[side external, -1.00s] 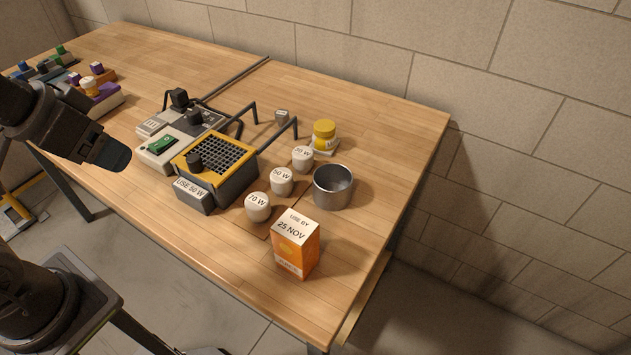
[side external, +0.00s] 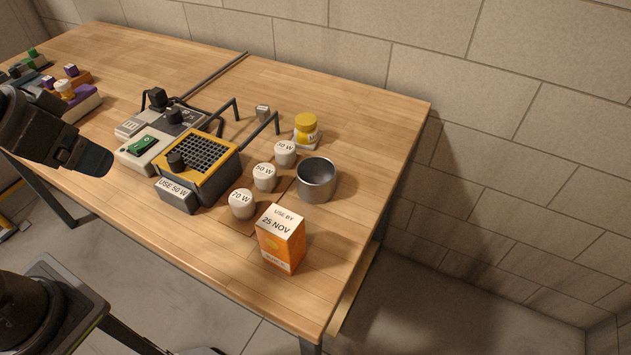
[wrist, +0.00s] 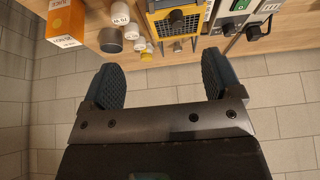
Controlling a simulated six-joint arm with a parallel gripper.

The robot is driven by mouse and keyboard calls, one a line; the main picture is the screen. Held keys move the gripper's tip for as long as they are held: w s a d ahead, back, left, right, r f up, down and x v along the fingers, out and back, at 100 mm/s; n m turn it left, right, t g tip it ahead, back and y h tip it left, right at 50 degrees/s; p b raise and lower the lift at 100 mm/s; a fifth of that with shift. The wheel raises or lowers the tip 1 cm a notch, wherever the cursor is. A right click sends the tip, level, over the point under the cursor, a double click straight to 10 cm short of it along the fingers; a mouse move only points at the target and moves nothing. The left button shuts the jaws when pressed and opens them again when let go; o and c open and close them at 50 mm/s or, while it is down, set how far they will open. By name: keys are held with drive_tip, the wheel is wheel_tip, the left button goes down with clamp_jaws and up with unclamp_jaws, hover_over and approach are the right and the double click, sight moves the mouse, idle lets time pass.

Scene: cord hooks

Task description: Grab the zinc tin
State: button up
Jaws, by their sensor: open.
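The zinc tin (side external: 316,188) is a grey metal open-topped cup standing upright towards the table's right end in the side external view. In the wrist view it also shows as a grey round shape (wrist: 110,41) near the top left, beyond the left finger. In the side external view my gripper (side external: 96,160) is at the left, well apart from the tin. The tin's inside bottom is hard to make out.
An orange carton (side external: 281,243) stands in front of the tin. A yellow-topped grid box (side external: 201,161) with black hooks lies further left. The table's right end is clear.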

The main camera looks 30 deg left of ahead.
drive_tip(key=shift+o, duration=1.2)
drive_tip(key=w+d+r+n+g, duration=0.2)
drive_tip(key=w+d+r+n, duration=0.1)
drive_tip(key=w, duration=0.6)
drive_tip(key=n+g, duration=0.4)
drive_tip(key=n, duration=0.4)
hover_over(316, 182)
drive_tip(key=s, duration=0.2)
wheel_tip(316, 182, down, 13)
drive_tip(key=f, duration=0.8)
drive_tip(key=shift+d+f, duration=0.2)
drive_tip(key=shift+d, duration=0.15)
wheel_tip(316, 182, down, 5)
drive_tip(key=shift+w+d+f, duration=0.1)
drive_tip(key=shift+w+d, duration=0.05)
